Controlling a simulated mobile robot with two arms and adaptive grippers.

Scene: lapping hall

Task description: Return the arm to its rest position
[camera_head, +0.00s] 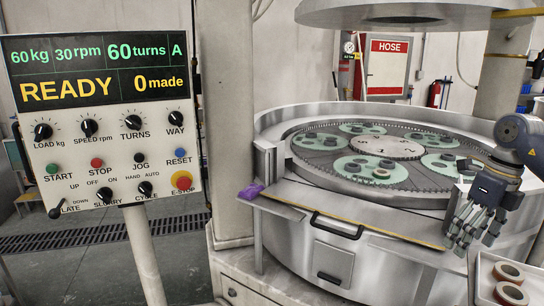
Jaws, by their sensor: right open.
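My right arm comes in from the right edge. Its gripper (462,238) points down and is open, with nothing seen between its fingers. It appears in front of the right front rim of the round lapping machine (300,225), at the right end of the yellow-edged front ledge (350,217). Whether it touches the rim or ledge I cannot tell. My left gripper is not in view.
A tray (481,285) with several rings stands at the lower right, close below my gripper. A purple cloth (247,190) lies at the ledge's left end. The control panel (100,120) stands left, reading READY. The upper plate (390,12) hangs above.

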